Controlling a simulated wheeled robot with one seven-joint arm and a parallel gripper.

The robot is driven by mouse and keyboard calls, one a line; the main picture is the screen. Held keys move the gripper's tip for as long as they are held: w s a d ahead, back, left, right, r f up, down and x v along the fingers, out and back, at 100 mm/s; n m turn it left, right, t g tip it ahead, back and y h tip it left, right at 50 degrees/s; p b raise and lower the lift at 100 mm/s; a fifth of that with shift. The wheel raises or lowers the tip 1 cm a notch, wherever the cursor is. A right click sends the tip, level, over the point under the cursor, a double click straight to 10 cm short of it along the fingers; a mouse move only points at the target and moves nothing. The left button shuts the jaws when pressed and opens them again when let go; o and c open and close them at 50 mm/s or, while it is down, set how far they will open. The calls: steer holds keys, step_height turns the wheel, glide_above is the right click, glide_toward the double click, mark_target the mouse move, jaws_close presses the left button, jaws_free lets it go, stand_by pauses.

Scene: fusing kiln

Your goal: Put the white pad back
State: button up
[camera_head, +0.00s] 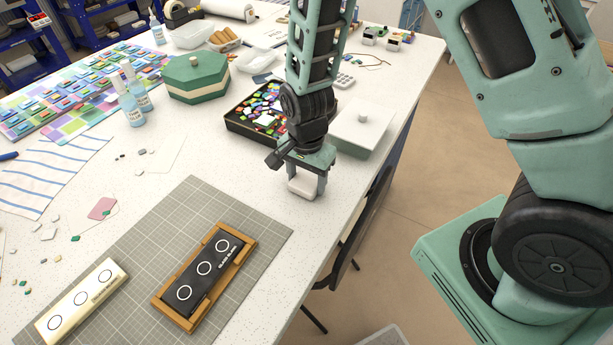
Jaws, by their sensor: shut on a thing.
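My gripper (306,182) points down over the white table near its right edge. It is shut on a small white block with rounded edges, which looks like the white pad (303,189). The pad is between the fingers, low at the tabletop; I cannot tell whether it touches the table. A box with a white lid and round knob (363,119) stands just behind and right of my gripper. A black tray (236,122) of coloured glass pieces is behind and left of it, partly hidden by my arm.
A grey gridded cutting mat (196,215) lies in front, holding a wooden frame (247,243) with a black panel (207,266) and a cream panel (82,300). A green octagonal box (195,80) and spray bottles (131,104) stand farther back. Bare table lies left of my gripper.

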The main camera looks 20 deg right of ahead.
mark_target(306, 181)
steer(key=shift+f, duration=0.15)
steer(key=o, duration=0.9)
steer(key=shift+o, duration=0.2)
step_height(306, 181, up, 12)
steer(key=b, duration=0.1)
steer(key=s+a+r+n, duration=0.3)
steer(key=s+n, duration=0.6)
steer(key=s+a+r+n, duration=0.3)
steer(key=s+n, duration=0.7)
steer(key=shift+s+a+r+y, duration=0.2)
steer(key=shift+a+r+y, duration=0.1)
steer(key=shift+a+r, duration=0.1)
